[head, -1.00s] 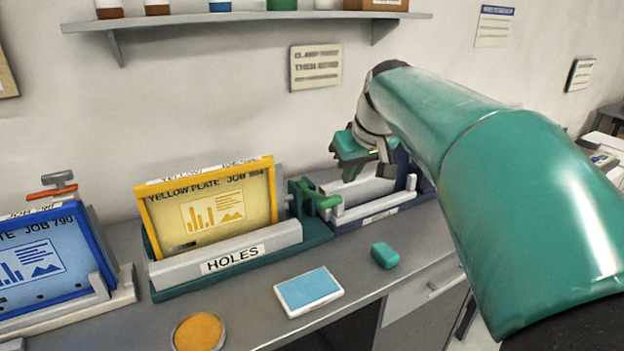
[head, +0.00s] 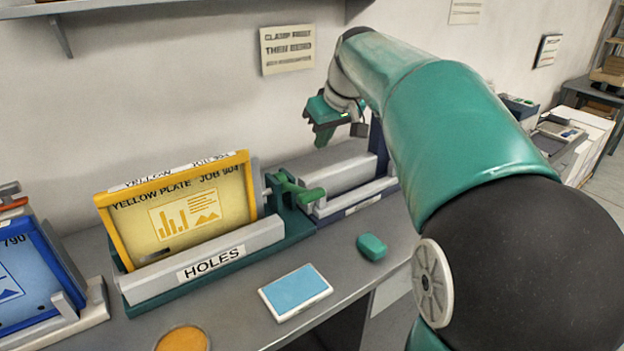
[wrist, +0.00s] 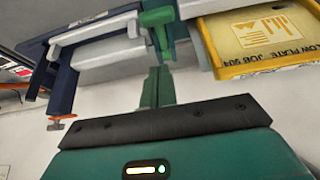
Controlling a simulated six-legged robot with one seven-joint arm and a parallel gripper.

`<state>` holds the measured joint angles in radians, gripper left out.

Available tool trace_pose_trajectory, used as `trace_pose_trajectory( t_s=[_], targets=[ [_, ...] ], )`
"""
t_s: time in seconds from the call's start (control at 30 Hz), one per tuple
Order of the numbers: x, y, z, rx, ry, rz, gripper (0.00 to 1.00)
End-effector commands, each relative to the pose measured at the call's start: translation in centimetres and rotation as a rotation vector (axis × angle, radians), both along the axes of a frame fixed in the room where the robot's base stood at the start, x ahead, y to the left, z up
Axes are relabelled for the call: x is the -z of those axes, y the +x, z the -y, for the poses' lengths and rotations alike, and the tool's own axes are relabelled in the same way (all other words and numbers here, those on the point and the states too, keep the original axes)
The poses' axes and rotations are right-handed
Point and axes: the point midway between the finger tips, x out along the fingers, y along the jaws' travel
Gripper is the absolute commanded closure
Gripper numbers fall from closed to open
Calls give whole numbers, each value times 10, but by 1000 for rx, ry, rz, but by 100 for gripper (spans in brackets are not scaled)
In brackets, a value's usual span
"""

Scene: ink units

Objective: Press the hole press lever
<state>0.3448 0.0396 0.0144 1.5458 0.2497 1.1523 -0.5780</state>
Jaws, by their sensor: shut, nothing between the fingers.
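The hole press (head: 206,262) stands on the bench, labelled HOLES, with a yellow-framed plate (head: 185,213) upright in it. Its green lever (head: 300,192) sticks out at the press's right end, toward the bench front. In the wrist view the lever (wrist: 158,18) shows at the top, beyond my fingers. My gripper (head: 322,136) is above and behind the lever, slightly to its right, over the neighbouring grey unit. In the wrist view my gripper (wrist: 158,72) has its green fingers together with nothing between them. The fingers look apart from the lever.
A grey and dark blue unit (head: 345,175) stands right of the press. A blue-framed plate (head: 22,265) is at left. A teal block (head: 371,246), a blue-topped pad (head: 296,291) and an orange disc (head: 182,339) lie in front. A wall sign (head: 287,49) hangs behind.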

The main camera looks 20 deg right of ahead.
Motion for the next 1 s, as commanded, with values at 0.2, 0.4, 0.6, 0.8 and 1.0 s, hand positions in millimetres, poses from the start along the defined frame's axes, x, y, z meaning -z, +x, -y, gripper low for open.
trace_pose_trajectory(
  t_s=[0.2, 0.4, 0.6, 0.8, 1.0],
  targets=[
    [4, 1, 0, 0, 1, -2, 100],
    [29, 14, -3, -1, 2, -3, 100],
    [64, 33, -7, -1, 2, -4, 100],
    [98, 46, -9, 0, 2, -3, 100],
    [122, 37, -7, 0, 1, -1, 100]
  ],
)
